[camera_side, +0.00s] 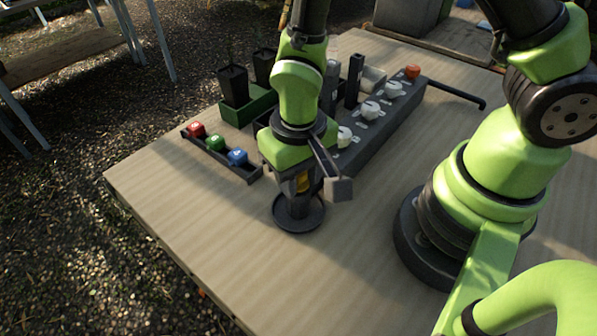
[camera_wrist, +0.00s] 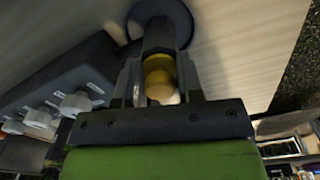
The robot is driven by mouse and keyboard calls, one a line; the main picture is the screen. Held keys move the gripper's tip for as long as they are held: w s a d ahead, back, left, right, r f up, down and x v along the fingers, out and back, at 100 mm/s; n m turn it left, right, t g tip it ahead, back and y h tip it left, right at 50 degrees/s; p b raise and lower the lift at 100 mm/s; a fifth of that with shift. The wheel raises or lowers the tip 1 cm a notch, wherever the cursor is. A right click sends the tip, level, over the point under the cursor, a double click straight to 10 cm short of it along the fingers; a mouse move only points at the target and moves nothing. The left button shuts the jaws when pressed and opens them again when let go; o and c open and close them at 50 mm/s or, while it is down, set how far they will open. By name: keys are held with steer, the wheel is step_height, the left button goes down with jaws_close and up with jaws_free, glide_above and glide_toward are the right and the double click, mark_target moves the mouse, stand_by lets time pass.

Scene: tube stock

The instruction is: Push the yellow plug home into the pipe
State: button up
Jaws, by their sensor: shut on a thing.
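The yellow plug (camera_side: 303,182) is between the fingers of my gripper (camera_side: 301,187), which is shut on it. The dark upright pipe (camera_side: 298,206) stands directly below on a round dark base (camera_side: 311,222). In the wrist view, the plug (camera_wrist: 158,77) shows between the two fingers of my gripper (camera_wrist: 161,84), in line with the pipe (camera_wrist: 159,36). The plug looks to be at the pipe's mouth; how deep it sits is hidden by the fingers.
A dark block with white knobs (camera_side: 370,110) and an orange button (camera_side: 412,71) stands behind and to the right. A rail holds red, green and blue (camera_side: 237,157) pieces at the left. Black pots (camera_side: 233,84) stand in a green tray. The table front is clear.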

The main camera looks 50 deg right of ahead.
steer(key=shift+f, duration=0.2)
steer(key=o, duration=0.9)
steer(key=shift+o, duration=0.9)
steer(key=shift+w+r, duration=0.1)
steer(key=shift+r, duration=0.25)
step_height(320, 180, up, 10)
steer(key=shift+f, duration=0.2)
steer(key=shift+d+r, duration=0.1)
steer(key=shift+r, duration=0.1)
steer(key=s+d+r+t+y, duration=0.1)
steer(key=s+d+r+t, duration=0.2)
steer(key=r, duration=0.4)
steer(key=s+d+r+m+t+y, duration=0.1)
steer(key=s+d+r+t, duration=0.3)
steer(key=r, duration=0.3)
steer(key=shift+s+d+r, duration=0.15)
steer(key=shift+s+d, duration=0.15)
steer(key=shift+s, duration=0.4)
